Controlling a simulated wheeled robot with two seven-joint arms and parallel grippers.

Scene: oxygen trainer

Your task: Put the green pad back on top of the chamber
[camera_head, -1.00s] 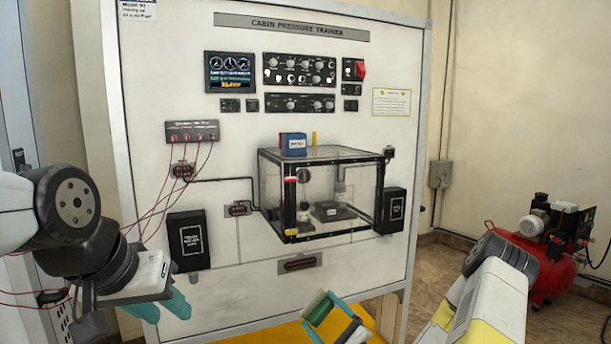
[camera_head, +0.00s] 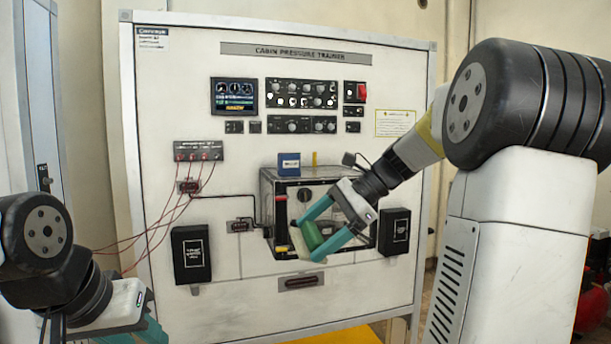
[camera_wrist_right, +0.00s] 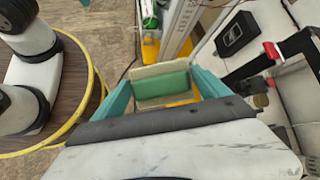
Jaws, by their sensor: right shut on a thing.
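The green pad (camera_head: 313,234) is between the teal fingers of my right gripper (camera_head: 308,238), which is shut on it. The pad is tilted in the head view, in front of the chamber (camera_head: 268,190). In the right wrist view the green pad (camera_wrist_right: 162,86), with a beige edge, lies across between both fingers. The clear chamber with a black frame is mounted on the white panel, and my right gripper and forearm hide much of its front and right side. My left gripper (camera_head: 140,335) is at the bottom left, cut off by the picture edge, so its opening cannot be judged.
A blue box (camera_head: 289,164) and a yellow upright piece (camera_head: 314,160) stand at the chamber's top. Black boxes flank the chamber, at left (camera_head: 191,254) and right (camera_head: 394,232). Red cables (camera_head: 165,225) hang at the panel's left, near my left arm.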

